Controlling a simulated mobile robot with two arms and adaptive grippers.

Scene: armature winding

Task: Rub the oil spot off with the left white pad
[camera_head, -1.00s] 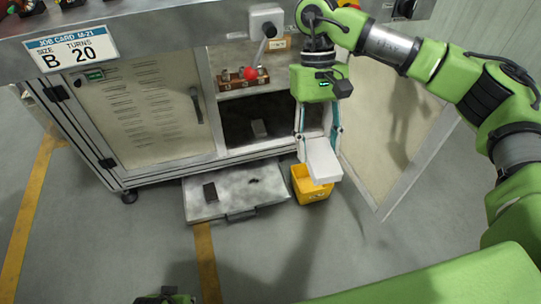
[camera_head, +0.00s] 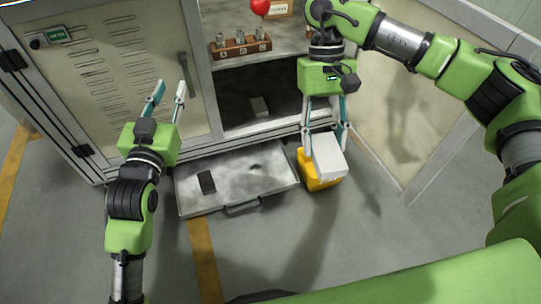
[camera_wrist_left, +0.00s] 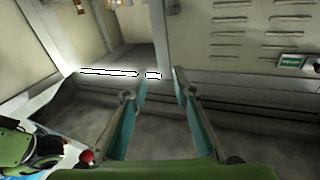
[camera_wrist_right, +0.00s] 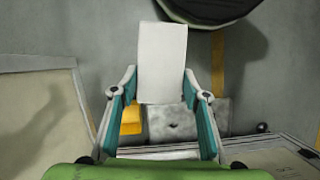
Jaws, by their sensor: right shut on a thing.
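My right gripper (camera_head: 325,136) is shut on a white pad (camera_head: 329,157), a block held above the yellow bin; the pad fills the middle of the right wrist view (camera_wrist_right: 162,60). A dark spot (camera_head: 255,167), which looks like the oil spot, lies on the grey pull-out tray (camera_head: 232,189) at the cabinet's foot. It also shows small in the right wrist view (camera_wrist_right: 175,125). My left gripper (camera_head: 170,89) is open and empty in front of the closed cabinet door, left of the tray. Its parted fingers show in the left wrist view (camera_wrist_left: 160,74).
The yellow bin (camera_head: 312,180) stands on the floor right of the tray. A dark block (camera_head: 207,182) lies on the tray's left part. A grey block (camera_head: 259,106) is inside the open cabinet, below a shelf with a brown rack (camera_head: 241,47). The right door (camera_head: 385,120) stands open.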

